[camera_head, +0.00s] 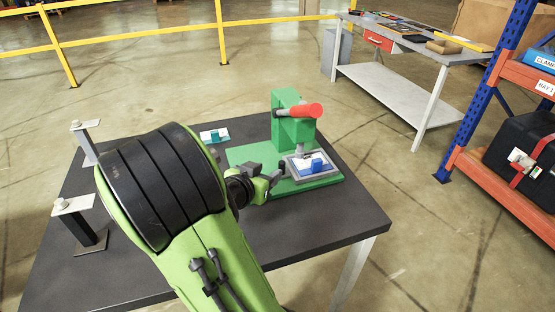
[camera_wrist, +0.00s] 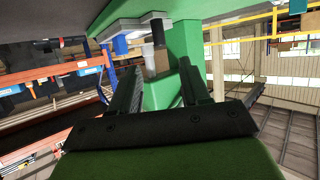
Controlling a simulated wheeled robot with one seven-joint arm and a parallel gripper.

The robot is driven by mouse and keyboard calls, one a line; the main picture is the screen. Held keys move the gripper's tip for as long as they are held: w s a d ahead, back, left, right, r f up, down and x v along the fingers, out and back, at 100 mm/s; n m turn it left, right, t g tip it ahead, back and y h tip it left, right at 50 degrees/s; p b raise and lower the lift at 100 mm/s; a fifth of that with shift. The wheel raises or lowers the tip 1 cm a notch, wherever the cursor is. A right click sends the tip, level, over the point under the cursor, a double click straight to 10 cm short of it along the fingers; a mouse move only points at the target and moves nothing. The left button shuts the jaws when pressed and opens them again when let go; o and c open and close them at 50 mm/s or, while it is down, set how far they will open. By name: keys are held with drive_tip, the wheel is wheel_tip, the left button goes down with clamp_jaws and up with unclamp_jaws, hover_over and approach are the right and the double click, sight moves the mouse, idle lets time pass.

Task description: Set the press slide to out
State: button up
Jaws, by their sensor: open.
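The green press (camera_head: 292,118) stands on the dark table with a red handle (camera_head: 298,111) at its top. Its slide, a grey-framed plate with a white top (camera_head: 298,166), lies on the green base in front of the column. A blue block (camera_head: 313,165) sits on the plate. My gripper (camera_head: 277,176) is low over the base, just left of the slide; contact cannot be told. In the wrist view my open, empty gripper (camera_wrist: 160,82) points toward the press, with the slide's pale plate (camera_wrist: 130,25) and the blue block (camera_wrist: 120,44) beyond the fingers.
A small white and teal item (camera_head: 214,136) lies behind my arm on the dark table (camera_head: 330,225). Two posts with flat tops (camera_head: 73,205) stand at the table's left. A blue and orange rack (camera_head: 500,80) and a grey workbench (camera_head: 400,95) stand to the right. The table's front right is clear.

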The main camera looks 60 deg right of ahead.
sight(281, 163)
drive_tip(key=shift+d+r+p, duration=0.25)
drive_tip(key=shift+d+p, duration=0.3)
drive_tip(key=shift+p, duration=0.3)
drive_tip(key=shift+d+f+p, duration=0.15)
drive_tip(key=shift+d+p, duration=0.15)
drive_tip(key=shift+p, duration=0.4)
drive_tip(key=x, duration=0.6)
drive_tip(key=f+p+x, duration=0.1)
drive_tip(key=x, duration=0.2)
drive_tip(key=shift+a+r, duration=0.1)
drive_tip(key=shift+a, duration=0.1)
clamp_jaws()
drive_tip(key=shift+w, duration=0.1)
